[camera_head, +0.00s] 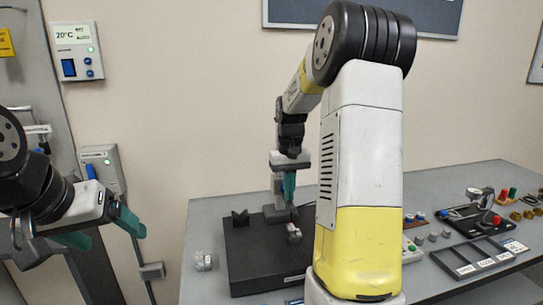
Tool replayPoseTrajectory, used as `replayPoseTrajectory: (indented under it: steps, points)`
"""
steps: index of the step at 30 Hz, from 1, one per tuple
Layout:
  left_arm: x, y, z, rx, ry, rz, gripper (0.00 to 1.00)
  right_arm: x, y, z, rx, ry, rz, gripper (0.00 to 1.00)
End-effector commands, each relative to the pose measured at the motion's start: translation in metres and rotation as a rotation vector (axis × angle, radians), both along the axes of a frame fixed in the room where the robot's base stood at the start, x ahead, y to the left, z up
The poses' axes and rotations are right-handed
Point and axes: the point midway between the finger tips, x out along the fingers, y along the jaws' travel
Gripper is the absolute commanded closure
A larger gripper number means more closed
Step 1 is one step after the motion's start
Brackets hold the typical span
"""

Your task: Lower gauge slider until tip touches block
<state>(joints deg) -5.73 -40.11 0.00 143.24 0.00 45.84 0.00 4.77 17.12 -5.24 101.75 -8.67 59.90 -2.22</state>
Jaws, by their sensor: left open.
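My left gripper (104,232) hangs at the left, off the table, with its two teal fingers apart and nothing between them. My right gripper (288,187) points down above the dark plate (245,258), at a grey upright (277,208) that looks like the gauge stand. One teal finger shows; whether it is shut on the slider is hidden. A small grey metal piece (293,233) sits low in front of the upright; I cannot tell whether it is the block or part of the gauge. The tip and any gap are too small to make out. My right arm covers the plate's right side.
A black notched block (240,218) stands on the plate's back left. A small clear box (204,262) lies left of the plate. A labelled tray (480,258), small knobs and a black fixture (475,220) fill the table's right. Wall boxes (78,50) are at left.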

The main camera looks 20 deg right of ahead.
Motion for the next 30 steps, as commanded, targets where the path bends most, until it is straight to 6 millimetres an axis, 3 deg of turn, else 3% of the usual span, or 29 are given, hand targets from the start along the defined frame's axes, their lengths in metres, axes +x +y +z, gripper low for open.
replayPoseTrajectory:
  steps: [30]
  points:
    - [0.0,0.0,0.0,0.0,0.0,0.0,0.2,0.0,-0.0002,-0.01,0.0,0.001,0.0,1.0]
